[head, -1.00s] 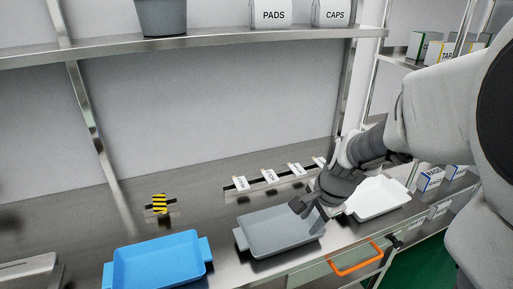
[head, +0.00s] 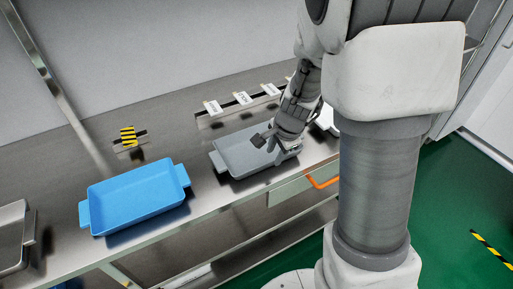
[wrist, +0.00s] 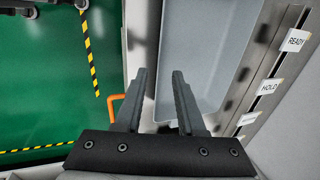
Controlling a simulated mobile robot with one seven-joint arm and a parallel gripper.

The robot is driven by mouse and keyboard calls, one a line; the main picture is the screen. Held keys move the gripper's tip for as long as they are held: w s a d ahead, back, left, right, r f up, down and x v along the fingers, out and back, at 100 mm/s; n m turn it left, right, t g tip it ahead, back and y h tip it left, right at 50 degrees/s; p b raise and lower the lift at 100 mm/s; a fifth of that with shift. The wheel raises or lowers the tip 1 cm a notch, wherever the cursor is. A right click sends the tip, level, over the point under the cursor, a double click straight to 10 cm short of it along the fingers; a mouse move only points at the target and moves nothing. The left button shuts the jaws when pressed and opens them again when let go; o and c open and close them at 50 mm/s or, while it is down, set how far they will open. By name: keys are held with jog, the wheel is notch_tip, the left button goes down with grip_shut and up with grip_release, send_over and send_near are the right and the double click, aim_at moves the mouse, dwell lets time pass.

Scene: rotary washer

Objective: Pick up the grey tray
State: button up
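The grey tray (head: 240,158) lies flat on the steel counter, right of the blue tray. Its left handle shows in the head view; my gripper covers part of its right end. In the wrist view the grey tray (wrist: 212,65) fills the upper middle. My gripper (head: 268,144) is over the right part of the tray in the head view. In the wrist view my gripper (wrist: 160,72) is open and empty, its left finger outside the tray's long edge and its right finger over the tray. I cannot tell the height gap.
The blue tray (head: 137,199) is to the left, and a metal tray (head: 14,238) is at the far left. A white tray (head: 326,118) is partly hidden behind my arm. Label cards (head: 243,98) stand behind the grey tray. An orange handle (head: 325,183) is below the counter's front edge.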

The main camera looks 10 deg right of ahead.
aim_at(273, 161)
jog(key=x, duration=0.1)
jog(key=b+x, duration=0.1)
jog(key=x, duration=0.1)
jog(key=b+x, duration=0.1)
jog(key=x, duration=0.1)
jog(key=shift+d+f, duration=0.15)
jog(key=shift+d, duration=0.1)
grip_shut()
dwell(1.2)
